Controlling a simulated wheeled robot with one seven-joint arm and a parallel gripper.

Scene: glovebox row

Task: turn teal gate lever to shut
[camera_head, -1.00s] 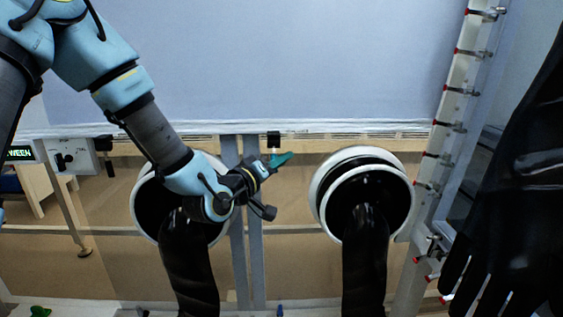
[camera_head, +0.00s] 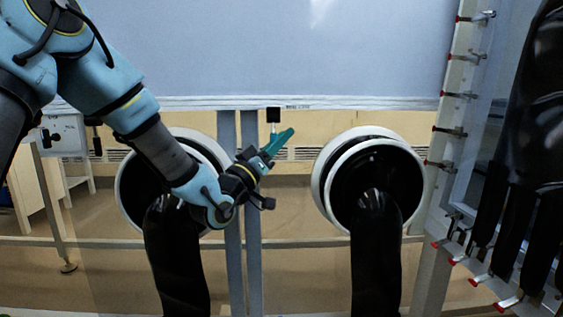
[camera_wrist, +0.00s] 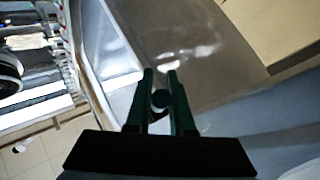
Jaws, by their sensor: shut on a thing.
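My gripper (camera_head: 287,136) is at the end of my arm, in front of the posts between two round ports. Its teal fingers point up and to the right. In the head view I cannot tell the lever from the teal fingers.
The left port (camera_head: 128,185) and right port (camera_head: 325,180) have white rims and black hanging sleeves. A rack with red-tipped pegs (camera_head: 452,95) and black gloves (camera_head: 530,150) stand at the right.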

